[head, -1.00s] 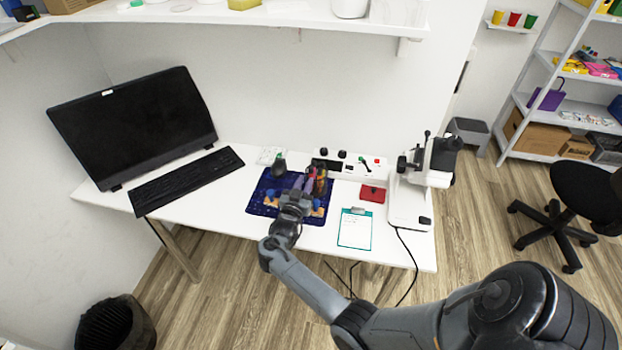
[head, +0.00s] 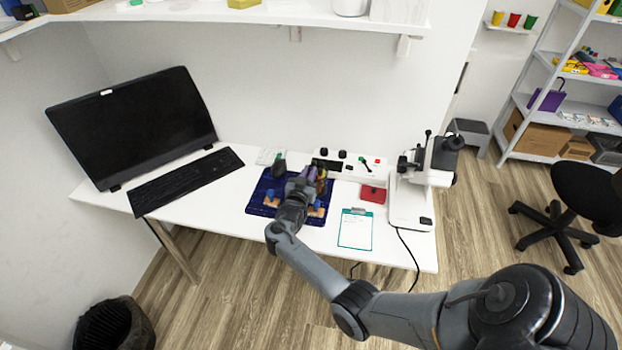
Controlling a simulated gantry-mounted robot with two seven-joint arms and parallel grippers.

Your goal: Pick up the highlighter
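My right gripper (head: 305,178) is over the dark blue mat (head: 257,203) on the white desk, pointing toward the back of the mat. I cannot make out whether its fingers are open or shut. A small purple thing (head: 309,172) shows at its tip, mostly hidden; I cannot tell whether it is the highlighter or whether it is held. An amber thing (head: 322,184) stands just right of the gripper. A dark bottle with a green top (head: 279,166) stands to its left. No highlighter can be clearly identified. My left gripper is not in view.
A monitor (head: 135,125) and keyboard (head: 187,180) are at left. A white device with knobs (head: 345,168), a red case (head: 373,194), a clipboard (head: 356,231) and a microscope (head: 409,201) are at right. A shelf (head: 270,17) hangs above. The desk's front left is clear.

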